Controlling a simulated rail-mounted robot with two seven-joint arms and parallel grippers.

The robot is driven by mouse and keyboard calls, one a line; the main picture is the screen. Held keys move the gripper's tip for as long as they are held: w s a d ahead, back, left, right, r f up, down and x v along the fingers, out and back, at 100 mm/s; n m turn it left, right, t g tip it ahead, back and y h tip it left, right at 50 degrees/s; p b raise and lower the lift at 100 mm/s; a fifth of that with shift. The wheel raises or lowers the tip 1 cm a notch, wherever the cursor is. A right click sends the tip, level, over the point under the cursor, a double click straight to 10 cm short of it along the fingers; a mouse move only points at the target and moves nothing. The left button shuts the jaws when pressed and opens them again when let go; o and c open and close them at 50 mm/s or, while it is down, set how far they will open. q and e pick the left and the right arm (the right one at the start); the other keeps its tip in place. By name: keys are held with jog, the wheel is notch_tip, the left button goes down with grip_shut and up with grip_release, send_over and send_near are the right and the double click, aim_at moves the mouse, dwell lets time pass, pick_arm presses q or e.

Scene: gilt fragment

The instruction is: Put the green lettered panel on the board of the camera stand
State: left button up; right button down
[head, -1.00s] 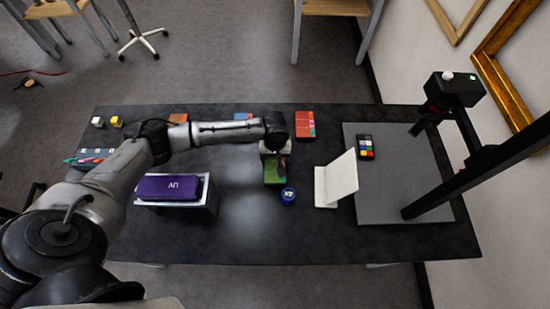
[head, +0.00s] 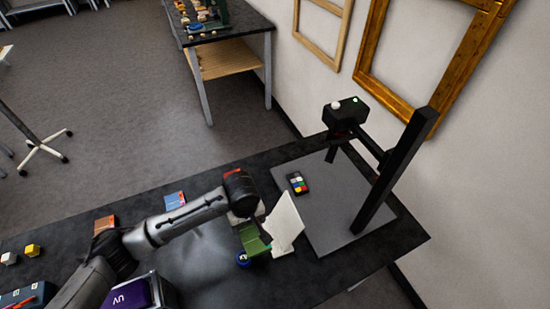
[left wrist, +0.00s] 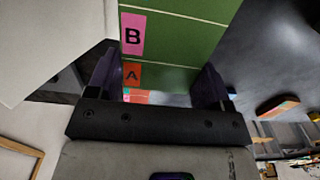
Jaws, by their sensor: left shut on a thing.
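The green lettered panel (head: 252,240) hangs under my left gripper (head: 246,219), which is shut on it. In the left wrist view the panel (left wrist: 185,40) stands between the two fingers (left wrist: 155,88), with a pink B label and an orange A label showing. The camera stand is at the right: its grey board (head: 325,222) lies flat on the table, with a black column (head: 393,175) and a black camera head (head: 345,116) above. The panel is left of the board, close to a white folded card (head: 286,226); whether they touch I cannot tell.
The white card stands upright at the board's left edge. A small colour chart (head: 298,183) lies on the board's far left part. A blue round item (head: 243,260) sits just below the panel. A purple UV case (head: 128,296) is at lower left. The board's middle is clear.

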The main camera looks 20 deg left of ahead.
pick_arm(q)
jog(key=shift+s+d+r+m, duration=0.1)
jog(key=shift+d+m, duration=0.15)
jog(key=shift+m, duration=0.45)
jog(key=s+d+m, duration=0.1)
jog(key=s, duration=0.1)
jog(key=s+d+m, duration=0.1)
jog(key=s+m, duration=0.1)
jog(key=s+d+m, duration=0.2)
jog(key=shift+s+d, duration=0.1)
jog(key=shift+s, duration=0.25)
jog(key=r+m, duration=0.1)
jog(key=s+r, duration=0.1)
jog(key=shift+s+r+m, duration=0.3)
jog(key=shift+m, duration=0.1)
jog(key=w+a+r, duration=0.3)
jog(key=w+r, duration=0.1)
jog(key=r, duration=0.5)
jog(key=w+a+r, duration=0.2)
jog(key=w+r, duration=0.2)
jog(key=r, duration=0.5)
notch_tip(320, 180, up, 20)
jog(key=p, duration=2.3)
send_over(254, 250)
jog(key=s+a, duration=0.2)
jog(key=a, duration=0.3)
jog(key=shift+s+r+p, duration=0.15)
jog(key=shift+r+p, duration=0.3)
jog(key=shift+p, duration=0.25)
